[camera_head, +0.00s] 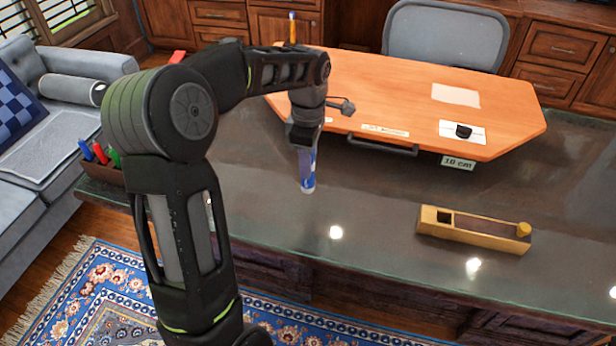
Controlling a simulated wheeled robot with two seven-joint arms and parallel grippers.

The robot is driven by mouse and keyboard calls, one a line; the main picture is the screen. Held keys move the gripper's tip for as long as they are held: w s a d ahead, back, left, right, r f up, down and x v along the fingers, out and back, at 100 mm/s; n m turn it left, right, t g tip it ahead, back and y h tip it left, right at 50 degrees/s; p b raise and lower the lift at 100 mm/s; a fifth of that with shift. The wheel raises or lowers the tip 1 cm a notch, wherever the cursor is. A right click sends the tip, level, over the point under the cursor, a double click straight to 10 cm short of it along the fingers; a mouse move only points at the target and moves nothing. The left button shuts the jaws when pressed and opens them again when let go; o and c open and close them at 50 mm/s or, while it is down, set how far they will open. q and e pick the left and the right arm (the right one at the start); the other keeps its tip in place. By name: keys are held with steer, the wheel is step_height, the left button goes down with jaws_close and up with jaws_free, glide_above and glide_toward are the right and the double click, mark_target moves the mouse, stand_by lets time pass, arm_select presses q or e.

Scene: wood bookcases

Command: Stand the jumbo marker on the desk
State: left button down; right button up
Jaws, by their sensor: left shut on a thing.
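The jumbo marker (307,172), blue and white, hangs upright below my left gripper (306,146). My left gripper is shut on its upper part, and the fingers hide its top. The marker's lower end is over the dark, glossy desk (375,240), in front of the orange board's left part. I cannot tell whether that end touches the desk or is slightly above it. My right gripper is not in view.
A yellow wooden block (474,231) lies at right. A brown holder (104,172) with several coloured markers stands at left. The desk around the marker is clear.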

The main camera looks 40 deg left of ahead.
arm_select(q)
steer(key=shift+f, duration=2.5)
steer(key=shift+f, duration=0.15)
steer(key=c, duration=1.1)
jaws_free()
step_height(320, 180, up, 12)
steer(key=shift+r, duration=0.2)
